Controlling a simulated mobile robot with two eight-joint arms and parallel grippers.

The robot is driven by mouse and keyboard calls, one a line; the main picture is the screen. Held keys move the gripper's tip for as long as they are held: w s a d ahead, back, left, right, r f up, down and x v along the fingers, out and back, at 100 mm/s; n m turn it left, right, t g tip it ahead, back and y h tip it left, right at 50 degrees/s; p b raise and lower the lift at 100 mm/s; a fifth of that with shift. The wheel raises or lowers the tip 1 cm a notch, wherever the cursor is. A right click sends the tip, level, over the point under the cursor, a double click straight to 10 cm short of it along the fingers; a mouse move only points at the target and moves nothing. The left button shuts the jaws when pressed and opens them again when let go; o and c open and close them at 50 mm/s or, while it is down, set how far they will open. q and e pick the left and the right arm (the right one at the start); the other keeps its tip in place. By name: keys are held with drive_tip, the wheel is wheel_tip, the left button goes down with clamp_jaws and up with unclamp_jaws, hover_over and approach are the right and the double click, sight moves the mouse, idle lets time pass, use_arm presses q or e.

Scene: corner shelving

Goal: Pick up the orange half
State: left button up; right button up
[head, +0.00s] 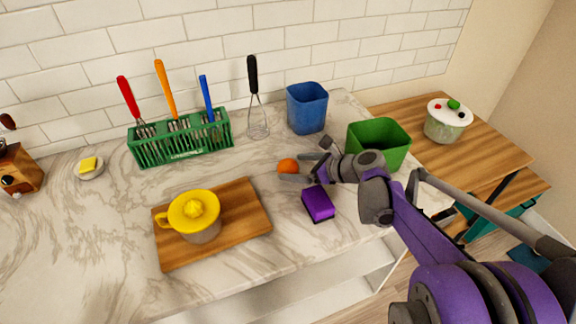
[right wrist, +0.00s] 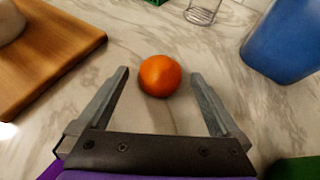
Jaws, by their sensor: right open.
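The orange half (head: 288,166) lies on the marble counter, right of the wooden cutting board. In the right wrist view the orange half (right wrist: 160,76) looks round, and its cut face does not show. My right gripper (head: 304,160) is open beside it. In the right wrist view, my right gripper's fingers (right wrist: 160,75) point along the counter on either side of the orange, with visible gaps and nothing held. My left gripper is not in view.
The cutting board (head: 248,220) holds a yellow-topped juicer (head: 194,212). A purple box (head: 318,205) is close in front of my right gripper. A blue bin (head: 307,108), green bin (head: 380,141), whisk (head: 257,115) and green utensil rack (head: 181,146) stand around.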

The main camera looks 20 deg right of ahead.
drive_tip(key=shift+x, duration=0.8)
drive_tip(key=c, duration=1.1)
